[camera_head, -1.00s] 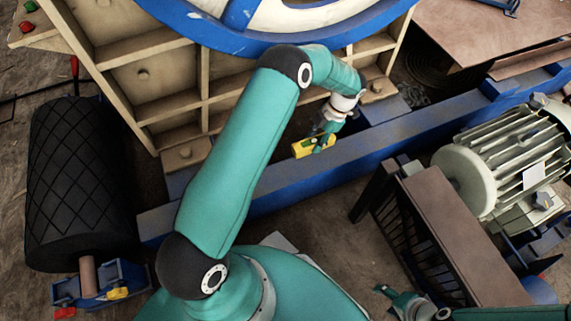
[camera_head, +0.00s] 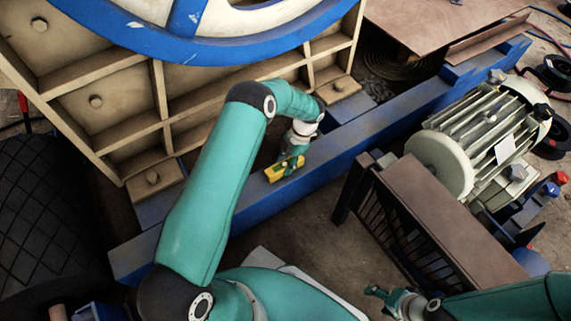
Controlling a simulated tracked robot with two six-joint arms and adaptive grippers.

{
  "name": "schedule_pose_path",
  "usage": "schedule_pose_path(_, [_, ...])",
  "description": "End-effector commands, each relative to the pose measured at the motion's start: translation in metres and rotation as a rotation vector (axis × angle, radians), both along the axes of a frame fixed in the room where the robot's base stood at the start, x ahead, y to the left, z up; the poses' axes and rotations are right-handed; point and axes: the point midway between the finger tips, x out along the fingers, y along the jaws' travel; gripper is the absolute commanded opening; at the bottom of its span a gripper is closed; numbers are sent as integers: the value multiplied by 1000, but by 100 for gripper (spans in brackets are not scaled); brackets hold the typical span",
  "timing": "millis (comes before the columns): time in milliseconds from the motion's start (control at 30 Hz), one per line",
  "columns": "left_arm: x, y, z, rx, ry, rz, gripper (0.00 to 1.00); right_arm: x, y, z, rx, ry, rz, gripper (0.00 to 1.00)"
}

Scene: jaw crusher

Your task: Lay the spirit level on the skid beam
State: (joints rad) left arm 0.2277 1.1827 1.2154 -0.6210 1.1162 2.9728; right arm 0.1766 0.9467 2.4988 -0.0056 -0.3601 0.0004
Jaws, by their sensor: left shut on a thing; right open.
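The spirit level is a short yellow bar (camera_head: 274,173) near the middle of the head view. My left gripper (camera_head: 290,165) is shut on it, and the fingers hide part of its right half. The skid beam is the long blue beam (camera_head: 345,151) running from lower left to upper right. The level appears over the beam's near-left part; I cannot tell whether it touches the beam or is just above it. My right gripper (camera_head: 376,293) is open and empty at the bottom, in front of the brown bench and apart from the beam.
A cream ribbed crusher frame (camera_head: 158,90) with a blue-rimmed wheel (camera_head: 190,45) stands behind the beam. A grey motor (camera_head: 480,140) and a brown slatted bench (camera_head: 430,205) stand right of it. A black patterned roller (camera_head: 45,220) is at the left.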

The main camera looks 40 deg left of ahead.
Motion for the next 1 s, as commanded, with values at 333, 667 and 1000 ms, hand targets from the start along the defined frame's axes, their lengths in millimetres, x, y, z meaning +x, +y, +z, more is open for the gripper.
schedule_pose_path(333, [0,0,-1,0,0,0,62,0,0,-1,0,0,0,62])
schedule_pose_path(667, [1,-1,3,0,0,0,62,0,0,2,0,0,0,62])
schedule_pose_path(1000, [20,-9,55,0,-3,0,62,0,0,24,0,0,0,62])
